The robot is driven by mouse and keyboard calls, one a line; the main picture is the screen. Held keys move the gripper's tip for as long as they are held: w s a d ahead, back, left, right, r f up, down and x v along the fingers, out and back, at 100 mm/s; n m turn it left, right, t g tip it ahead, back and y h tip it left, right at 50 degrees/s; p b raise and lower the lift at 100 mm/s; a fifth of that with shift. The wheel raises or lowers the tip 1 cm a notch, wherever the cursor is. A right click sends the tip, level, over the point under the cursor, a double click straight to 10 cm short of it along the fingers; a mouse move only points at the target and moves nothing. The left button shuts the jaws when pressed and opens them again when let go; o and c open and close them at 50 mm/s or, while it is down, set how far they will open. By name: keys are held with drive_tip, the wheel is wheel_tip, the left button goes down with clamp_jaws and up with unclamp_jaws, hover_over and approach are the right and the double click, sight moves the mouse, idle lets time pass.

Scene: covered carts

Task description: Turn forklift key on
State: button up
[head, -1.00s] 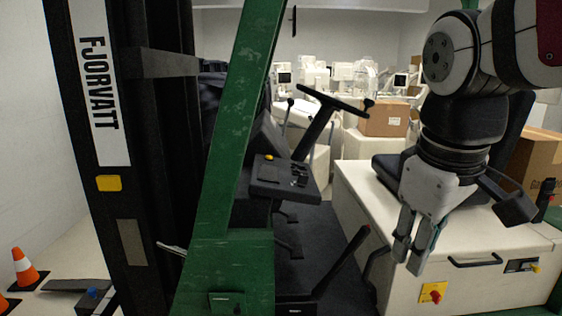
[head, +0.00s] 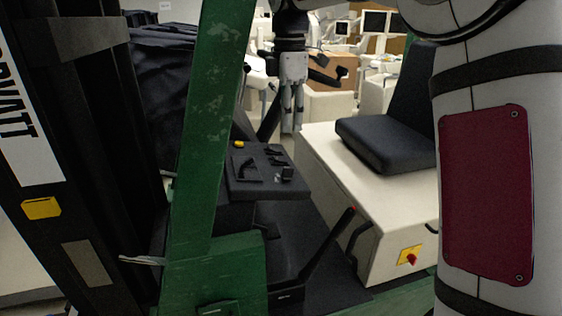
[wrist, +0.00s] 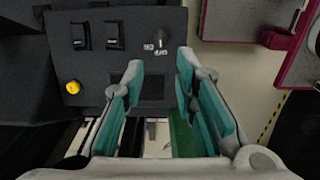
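The forklift's black control panel (head: 265,188) stands in front of the seat in the head view, with a yellow button (head: 239,144) and dark levers on top. In the wrist view the panel (wrist: 135,62) fills the upper middle. It carries a yellow button (wrist: 73,87), two black rocker switches and a small metallic key-like part (wrist: 161,39) beside white marks. My gripper (head: 292,128) points down beyond the panel in the head view. In the wrist view my gripper (wrist: 160,68) has its teal-padded fingers apart, with nothing between them. The key-like part lies beyond the fingertips, not touched.
A green forklift post (head: 205,130) and black mast stand at the left. The black seat (head: 385,142) sits on a white body (head: 330,185) with a red knob on a yellow plate (head: 411,257). A red-tipped lever (head: 330,240) rises between panel and body.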

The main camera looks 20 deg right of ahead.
sight(288, 168)
wheel_tip(288, 168, down, 13)
drive_tip(key=p, duration=0.2)
drive_tip(key=shift+s+p, duration=0.1)
drive_tip(key=shift+p, duration=0.3)
drive_tip(key=shift+c, duration=0.6)
clamp_jaws()
